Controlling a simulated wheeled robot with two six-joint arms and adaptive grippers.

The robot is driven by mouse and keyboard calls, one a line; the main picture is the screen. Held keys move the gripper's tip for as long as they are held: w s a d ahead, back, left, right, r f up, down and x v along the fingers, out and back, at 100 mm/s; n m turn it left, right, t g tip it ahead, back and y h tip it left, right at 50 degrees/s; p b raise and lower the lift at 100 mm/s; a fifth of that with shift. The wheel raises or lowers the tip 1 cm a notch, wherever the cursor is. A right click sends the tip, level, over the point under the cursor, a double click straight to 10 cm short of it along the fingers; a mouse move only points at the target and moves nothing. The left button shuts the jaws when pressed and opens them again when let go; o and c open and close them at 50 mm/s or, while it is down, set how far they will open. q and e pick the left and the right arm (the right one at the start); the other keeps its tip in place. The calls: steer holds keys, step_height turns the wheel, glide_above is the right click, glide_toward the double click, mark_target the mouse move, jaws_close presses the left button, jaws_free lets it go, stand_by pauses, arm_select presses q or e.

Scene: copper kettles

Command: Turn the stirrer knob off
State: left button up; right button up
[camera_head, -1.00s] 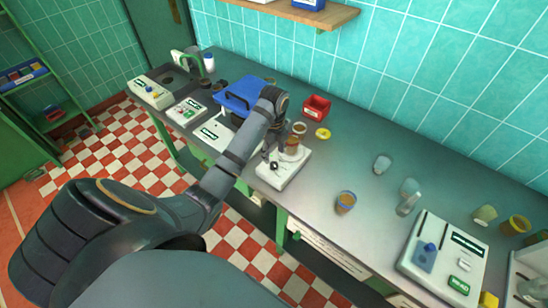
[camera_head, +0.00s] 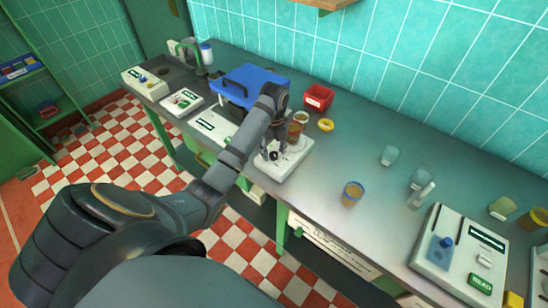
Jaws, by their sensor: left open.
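The stirrer (camera_head: 292,163) is a white box near the front edge of the bench, left of the middle. A glass with brown liquid (camera_head: 296,127) stands on it, partly covered by my arm. My left gripper (camera_head: 271,152) points down over the front left part of the stirrer, just in front of the glass. It is open. The stirrer knob is a small dark shape at the fingertips, mostly hidden by them; I cannot tell its setting or whether the fingers touch it. My right gripper is not in view.
A blue case (camera_head: 250,82) and a red bin (camera_head: 318,97) stand behind the arm. A yellow ring (camera_head: 326,125) lies right of the stirrer. A cup of amber liquid (camera_head: 352,193) and a white meter (camera_head: 459,258) stand further right. Bench between is clear.

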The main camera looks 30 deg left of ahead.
arm_select(q)
steer(key=shift+f, duration=0.3)
steer(key=shift+c, duration=0.2)
